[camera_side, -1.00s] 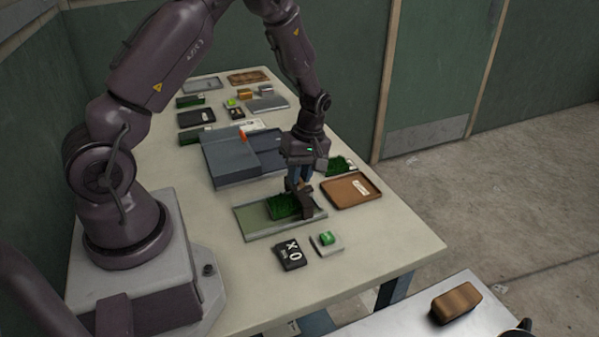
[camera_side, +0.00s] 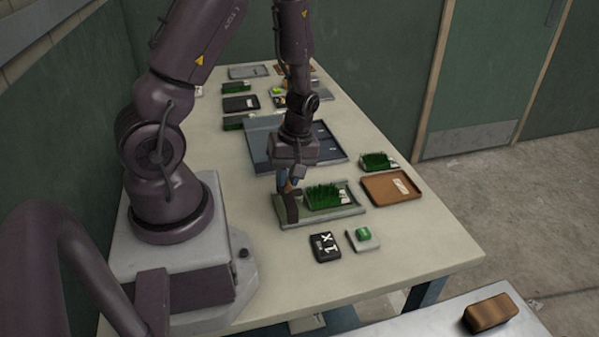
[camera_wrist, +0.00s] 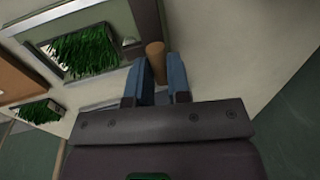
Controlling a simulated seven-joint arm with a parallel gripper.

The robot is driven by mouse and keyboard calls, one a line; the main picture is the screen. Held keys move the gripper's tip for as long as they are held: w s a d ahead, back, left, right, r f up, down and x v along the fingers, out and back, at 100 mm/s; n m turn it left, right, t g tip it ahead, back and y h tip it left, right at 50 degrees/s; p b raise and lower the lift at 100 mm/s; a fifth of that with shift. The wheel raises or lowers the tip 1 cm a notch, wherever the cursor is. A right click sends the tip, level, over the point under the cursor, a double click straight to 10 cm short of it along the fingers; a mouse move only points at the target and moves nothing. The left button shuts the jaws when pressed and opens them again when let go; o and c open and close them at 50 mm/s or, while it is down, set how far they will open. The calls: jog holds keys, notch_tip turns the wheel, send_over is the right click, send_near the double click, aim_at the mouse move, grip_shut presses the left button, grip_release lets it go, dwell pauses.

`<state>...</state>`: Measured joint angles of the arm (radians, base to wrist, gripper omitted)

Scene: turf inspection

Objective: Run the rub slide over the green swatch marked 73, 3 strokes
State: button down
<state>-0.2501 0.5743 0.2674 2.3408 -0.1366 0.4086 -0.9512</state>
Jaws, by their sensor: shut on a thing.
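A green grass-like swatch (camera_side: 328,196) lies on a shallow grey-green tray (camera_side: 290,225). It also shows in the wrist view (camera_wrist: 85,52); its white label is too small to read. My gripper (camera_side: 289,186) is shut on the rub slide (camera_side: 291,209), a dark brown block standing at the left end of the tray, beside the swatch. In the wrist view, a brown round part of the slide (camera_wrist: 155,54) shows by the blue fingertips (camera_wrist: 158,80). The fingers hide part of the slide, and I cannot tell whether it touches the tray.
A black counter (camera_side: 325,247) reading X 1 and a small block with a green top (camera_side: 363,236) stand in front. A second grass swatch (camera_side: 377,161) and a brown tray (camera_side: 394,188) are to the right. A blue-grey case (camera_side: 262,140) stands behind. The front-right tabletop is clear.

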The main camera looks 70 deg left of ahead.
jog(key=shift+s, duration=0.35)
jog(key=c, duration=1.1)
grip_release()
jog(key=shift+w, duration=0.1)
jog(key=shift+w+r, duration=0.1)
jog(key=shift+r, duration=0.05)
jog(key=r, duration=0.4)
jog(key=w+r, duration=0.1)
jog(key=r, duration=0.3)
jog(key=w+r, duration=0.1)
jog(key=r, duration=0.3)
jog(key=shift+w+r, duration=0.15)
jog(key=shift+r, duration=0.05)
